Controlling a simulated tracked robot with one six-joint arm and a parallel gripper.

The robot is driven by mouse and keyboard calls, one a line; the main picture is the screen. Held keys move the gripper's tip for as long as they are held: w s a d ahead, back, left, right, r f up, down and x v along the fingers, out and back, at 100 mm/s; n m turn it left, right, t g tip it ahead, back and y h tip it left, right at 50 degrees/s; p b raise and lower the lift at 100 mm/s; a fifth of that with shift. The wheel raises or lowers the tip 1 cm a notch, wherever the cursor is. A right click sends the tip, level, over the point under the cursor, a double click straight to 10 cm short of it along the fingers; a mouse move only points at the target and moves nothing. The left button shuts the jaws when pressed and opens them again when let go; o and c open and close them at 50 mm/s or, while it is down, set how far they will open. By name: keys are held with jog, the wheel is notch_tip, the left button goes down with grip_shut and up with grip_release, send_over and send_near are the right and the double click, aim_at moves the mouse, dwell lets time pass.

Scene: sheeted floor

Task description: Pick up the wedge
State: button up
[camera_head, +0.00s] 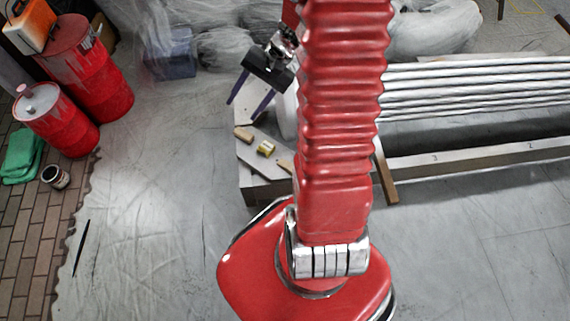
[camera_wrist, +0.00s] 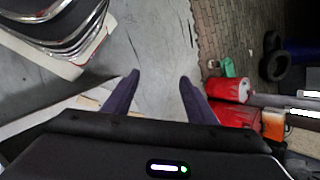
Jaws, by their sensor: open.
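Small pieces lie on a low grey platform (camera_head: 258,184) in the head view. A tan wooden piece (camera_head: 244,134) lies at its left, a yellow block (camera_head: 266,148) beside it, and another tan piece (camera_head: 285,166) is partly hidden by my arm. One of the tan pieces may be the wedge; I cannot tell which. My gripper (camera_head: 244,110) hangs above and behind the pieces, its dark fingers spread. In the wrist view my gripper (camera_wrist: 159,77) is open, with only floor between the fingertips.
Red drums (camera_head: 88,72) stand at the left, with a green cloth (camera_head: 22,152) and a tin (camera_head: 55,177) near them. A stack of metal pipes (camera_head: 475,85) lies at the right. Plastic-wrapped bundles (camera_head: 215,45) are at the back. The sheeted floor at centre left is clear.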

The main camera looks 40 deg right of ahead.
jog(key=d+f+m+t+y, duration=0.25)
jog(key=d+f+m, duration=0.35)
jog(key=d+f, duration=0.5)
jog(key=m+t+h, duration=0.2)
jog(key=m+t, duration=0.3)
jog(key=m, duration=0.1)
send_over(291, 166)
notch_tip(291, 166, down, 14)
jog(key=s+f+m+t+h, duration=0.1)
jog(key=s+f+m+h, duration=0.1)
jog(key=f, duration=0.5)
jog(key=s+f+m+t+h, duration=0.1)
jog(key=s+f+m+h, duration=0.1)
jog(key=s+f+m, duration=0.3)
jog(key=s+d+f+m+t+h, duration=0.1)
jog(key=s+f+m, duration=0.3)
jog(key=f, duration=0.6)
jog(key=shift+s+f+h, duration=0.15)
jog(key=shift+s+h, duration=0.05)
jog(key=shift+h, duration=0.35)
jog(key=shift+w+t, duration=0.15)
jog(key=shift+t, duration=0.1)
jog(key=shift+x, duration=4.2)
jog(key=shift+x, duration=2.55)
